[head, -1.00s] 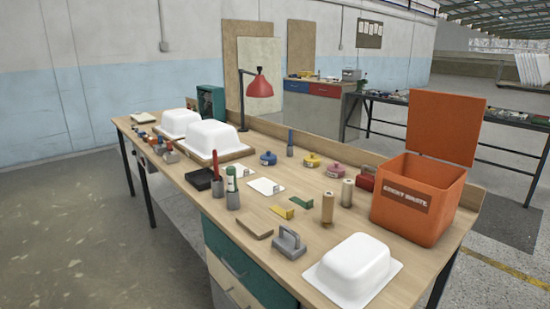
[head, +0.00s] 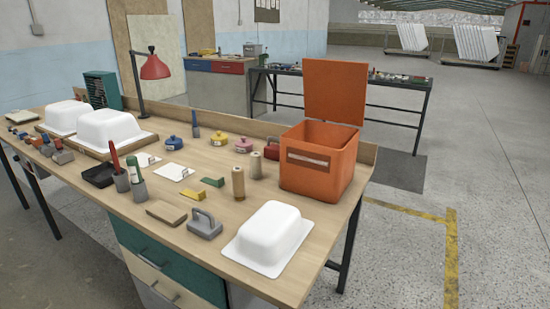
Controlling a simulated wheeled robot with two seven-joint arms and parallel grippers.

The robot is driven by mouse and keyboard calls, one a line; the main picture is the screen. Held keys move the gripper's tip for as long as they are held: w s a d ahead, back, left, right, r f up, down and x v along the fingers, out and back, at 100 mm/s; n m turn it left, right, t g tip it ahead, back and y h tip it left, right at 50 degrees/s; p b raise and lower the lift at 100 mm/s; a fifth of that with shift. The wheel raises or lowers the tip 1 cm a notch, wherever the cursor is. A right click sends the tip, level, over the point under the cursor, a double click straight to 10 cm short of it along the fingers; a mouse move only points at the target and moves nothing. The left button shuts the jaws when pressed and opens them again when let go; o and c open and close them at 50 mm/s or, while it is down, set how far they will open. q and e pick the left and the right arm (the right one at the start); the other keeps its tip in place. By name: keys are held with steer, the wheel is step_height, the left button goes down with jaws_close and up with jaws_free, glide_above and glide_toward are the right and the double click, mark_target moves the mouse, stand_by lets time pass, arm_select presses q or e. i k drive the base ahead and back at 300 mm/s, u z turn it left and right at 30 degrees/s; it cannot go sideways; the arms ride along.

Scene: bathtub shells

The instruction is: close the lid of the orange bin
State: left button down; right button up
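The orange bin (head: 318,177) stands near the right end of the wooden workbench, with a label on its front. Its flat orange lid (head: 335,90) stands upright at the bin's back edge, so the bin is open. The bin's inside shows only partly, and I cannot tell what is in it. Neither of my grippers is in view.
A white tub shell (head: 268,236) lies in front of the bin at the workbench's (head: 222,262) near corner. Wooden cylinders (head: 238,182) and a red item (head: 271,151) stand left of the bin. Open floor (head: 420,245) lies right of the bench.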

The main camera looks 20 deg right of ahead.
mark_target(335, 91)
steer(key=z, duration=2.05)
steer(key=i, duration=4.15)
steer(key=u, duration=3.9)
steer(key=i, duration=0.5)
steer(key=z, duration=0.4)
